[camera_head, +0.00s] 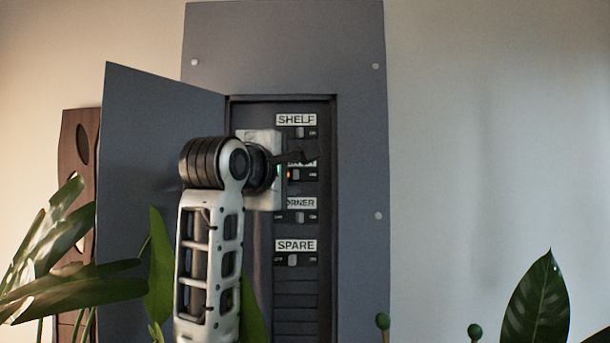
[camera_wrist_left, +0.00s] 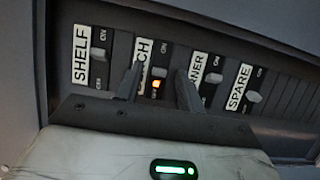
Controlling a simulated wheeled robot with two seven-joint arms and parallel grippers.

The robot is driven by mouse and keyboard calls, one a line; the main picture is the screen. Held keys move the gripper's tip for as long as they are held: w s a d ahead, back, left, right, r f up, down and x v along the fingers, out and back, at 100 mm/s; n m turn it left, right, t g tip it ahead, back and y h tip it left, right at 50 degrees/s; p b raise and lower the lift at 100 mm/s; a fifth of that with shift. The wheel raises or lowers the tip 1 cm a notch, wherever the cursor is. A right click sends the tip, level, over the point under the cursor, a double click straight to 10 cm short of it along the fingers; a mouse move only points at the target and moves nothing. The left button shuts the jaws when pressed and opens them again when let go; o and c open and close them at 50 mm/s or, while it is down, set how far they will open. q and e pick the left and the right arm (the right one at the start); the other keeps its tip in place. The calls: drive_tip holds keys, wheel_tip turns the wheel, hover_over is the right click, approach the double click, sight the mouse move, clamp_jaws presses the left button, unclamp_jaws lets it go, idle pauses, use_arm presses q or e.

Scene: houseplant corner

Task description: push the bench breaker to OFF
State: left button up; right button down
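The bench breaker (camera_head: 297,175) is in the open panel, second row down, with a small orange light showing. Its label is mostly hidden by my gripper in the head view. In the left wrist view the bench breaker's switch (camera_wrist_left: 159,72) shows between my fingers, with the orange light below it; the switch seems to sit toward the ON side. My left gripper (camera_wrist_left: 160,88) is open and empty, one finger on each side of the bench row. In the head view the left gripper (camera_head: 308,154) is in front of the bench label; contact cannot be told.
Neighbouring breakers are shelf (camera_head: 300,132) above, corner (camera_head: 300,217) and spare (camera_head: 292,260) below. Spare's switch sits toward OFF. The panel door (camera_head: 150,130) stands open on the left. Plant leaves (camera_head: 75,290) fill the lower left, and another leaf (camera_head: 537,305) the lower right.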

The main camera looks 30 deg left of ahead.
use_arm(q)
drive_tip(key=shift+w, duration=0.15)
clamp_jaws()
drive_tip(key=shift+a+m+h, duration=0.25)
drive_tip(key=shift+m+h, duration=0.4)
drive_tip(key=shift+h, duration=0.4)
drive_tip(key=shift+a+m+h, duration=0.25)
drive_tip(key=shift+m+h, duration=0.4)
drive_tip(key=shift+h, duration=0.4)
